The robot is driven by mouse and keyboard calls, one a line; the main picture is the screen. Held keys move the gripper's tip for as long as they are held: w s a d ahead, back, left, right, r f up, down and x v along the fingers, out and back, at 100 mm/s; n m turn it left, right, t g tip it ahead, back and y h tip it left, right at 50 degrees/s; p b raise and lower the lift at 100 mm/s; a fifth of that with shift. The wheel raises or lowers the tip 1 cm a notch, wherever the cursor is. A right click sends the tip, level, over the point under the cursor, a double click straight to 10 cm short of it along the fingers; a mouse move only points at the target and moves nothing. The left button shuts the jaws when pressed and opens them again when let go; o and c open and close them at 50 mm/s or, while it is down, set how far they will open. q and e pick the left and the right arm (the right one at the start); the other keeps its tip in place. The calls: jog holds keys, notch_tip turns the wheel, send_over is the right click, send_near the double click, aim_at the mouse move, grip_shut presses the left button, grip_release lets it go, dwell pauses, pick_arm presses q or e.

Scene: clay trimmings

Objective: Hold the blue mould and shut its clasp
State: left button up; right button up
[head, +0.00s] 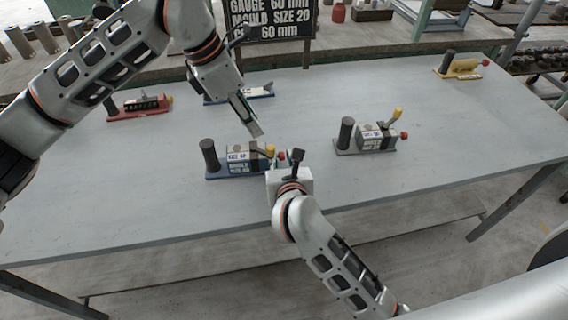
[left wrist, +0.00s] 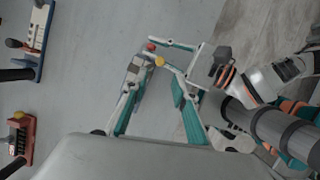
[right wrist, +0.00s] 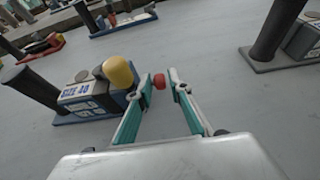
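The blue mould (head: 234,160) stands near the middle of the table, with a black post at its left end, a "SIZE 40" label, a yellow knob (right wrist: 118,72) and a red knob (right wrist: 158,82). My left gripper (head: 256,131) is open above and behind the mould's right part; in the left wrist view the mould (left wrist: 137,66) shows beyond its spread fingers. My right gripper (right wrist: 159,78) is open at the mould's right end. The red knob shows between its fingertips, and the yellow knob is left of its left finger. Contact cannot be told.
A grey mould (head: 345,151) stands to the right. A red mould (head: 138,107) and a white mould on a blue base (head: 262,92) stand behind at left and centre, a yellow one (head: 460,68) at far right. A sign (head: 270,20) stands behind. The table's front right is clear.

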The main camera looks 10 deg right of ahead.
aim_at(271, 147)
jog(key=shift+w+f, duration=0.25)
jog(key=shift+w, duration=0.3)
pick_arm(q)
jog(key=shift+o, duration=0.5)
pick_arm(e)
grip_shut()
pick_arm(q)
jog(key=shift+d+r+m+y, duration=0.8)
jog(key=shift+d+r+y, duration=0.8)
jog(key=shift+d+y, duration=0.45)
jog(key=shift+g, duration=0.3)
jog(key=f, duration=1.1)
jog(key=shift+w+f, duration=0.3)
jog(key=shift+f, duration=0.1)
